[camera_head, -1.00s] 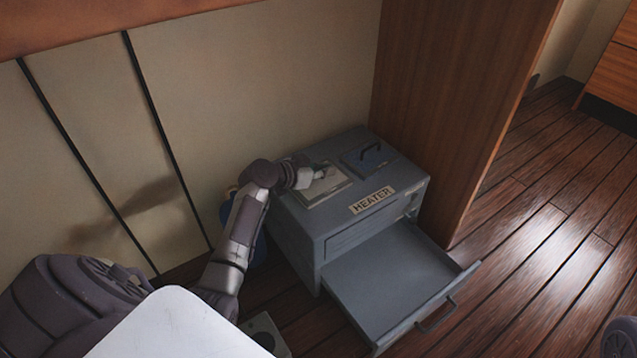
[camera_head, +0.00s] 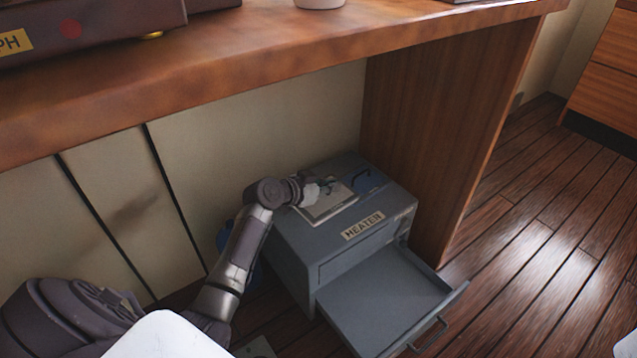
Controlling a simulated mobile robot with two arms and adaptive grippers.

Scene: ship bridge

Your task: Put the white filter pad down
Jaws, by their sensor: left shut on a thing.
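The grey heater (camera_head: 294,247) stands on the floor under the desk, with a pale square (camera_head: 334,209) on its top, which looks like the white filter pad. My left gripper (camera_head: 327,186) is low over the far side of this square, shut on it as far as I can see. The fingers are small and dark here, so the exact contact is hard to make out. The square looks flat and close to the heater's top; I cannot tell whether it touches. My right gripper is not in view.
A blue handled piece (camera_head: 366,182) is on the heater's top, right of the square. The heater's front drawer (camera_head: 385,295) is pulled out and looks empty. The wooden desk (camera_head: 270,75) overhangs behind, with a wooden side panel (camera_head: 445,150) on the right. Open plank floor lies right.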

